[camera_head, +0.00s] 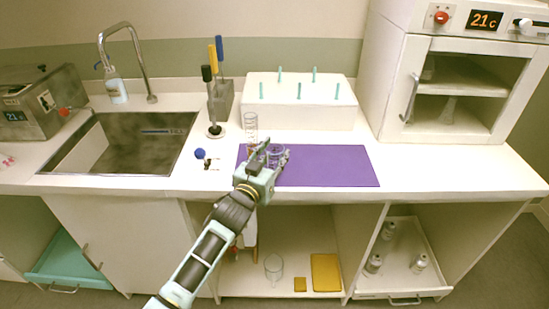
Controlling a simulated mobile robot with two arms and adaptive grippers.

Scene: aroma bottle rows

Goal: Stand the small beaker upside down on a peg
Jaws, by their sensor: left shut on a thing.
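The small beaker (274,150) is clear glass and stands at the left part of the purple mat (330,168). My left gripper (269,160) is at it and shut on it, with the fingers hiding part of its wall. The white peg rack (300,119) stands behind the mat, with several upright teal pegs (299,90) on top, all bare. My right gripper is not in view.
A clear cylinder (251,124) stands close behind my left gripper. A brush holder (221,98) and a sink (120,140) are to the left. An oven (455,85) stands at the right. The mat's right half is clear.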

